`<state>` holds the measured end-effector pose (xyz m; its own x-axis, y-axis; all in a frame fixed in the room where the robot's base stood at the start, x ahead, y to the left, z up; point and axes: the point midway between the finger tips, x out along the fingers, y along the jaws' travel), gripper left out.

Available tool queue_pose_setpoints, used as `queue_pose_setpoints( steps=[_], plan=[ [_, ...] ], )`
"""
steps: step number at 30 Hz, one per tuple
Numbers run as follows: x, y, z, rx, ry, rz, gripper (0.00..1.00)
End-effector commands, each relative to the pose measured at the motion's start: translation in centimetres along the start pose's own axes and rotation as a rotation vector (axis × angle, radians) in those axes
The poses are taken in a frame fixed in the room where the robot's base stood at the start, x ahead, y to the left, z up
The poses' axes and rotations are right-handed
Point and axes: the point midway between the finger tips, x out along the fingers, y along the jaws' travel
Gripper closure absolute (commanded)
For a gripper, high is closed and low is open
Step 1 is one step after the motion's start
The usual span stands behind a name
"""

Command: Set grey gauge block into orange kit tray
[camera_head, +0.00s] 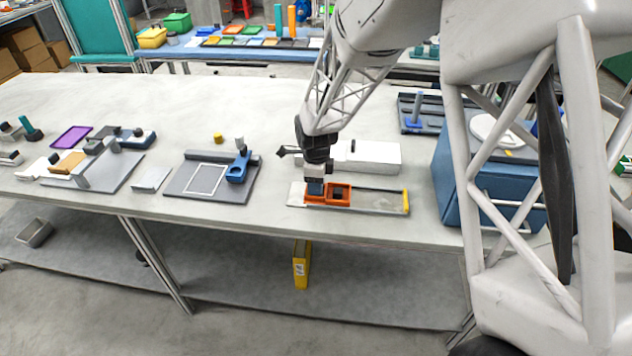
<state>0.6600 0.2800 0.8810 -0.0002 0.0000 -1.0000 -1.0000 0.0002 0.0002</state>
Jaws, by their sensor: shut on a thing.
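The orange kit tray (343,206) sits near the front edge of the workbench, on a pale flat base with a yellow strip at its right end. Two openings show in the tray, and a dark piece shows in the right one. My gripper (315,182) points down over the tray's left opening. It is shut on a small dark blue-grey block, which I take as the grey gauge block (315,189). The block is low at the left opening. The jaws partly cover it, and I cannot tell whether it touches the tray floor.
A white box (367,156) lies just behind the tray. A blue case (455,195) stands to the right. A dark plate with a blue clamp (238,168) lies to the left, with more fixtures farther left. The bench behind these fixtures is largely clear.

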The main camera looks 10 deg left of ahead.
Motion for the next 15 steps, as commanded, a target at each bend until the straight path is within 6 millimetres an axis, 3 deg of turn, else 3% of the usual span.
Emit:
queue_pose_setpoints(
  steps=[8,9,13,15],
  plan=[
    [0.31,0.01,0.00,0.000,0.000,0.000,0.83],
    [0.27,0.00,0.00,0.000,0.000,0.000,0.52],
    [0.26,0.00,0.00,0.000,0.000,0.000,0.32],
    [0.26,0.00,0.00,0.000,0.000,0.000,0.32]
  ],
)
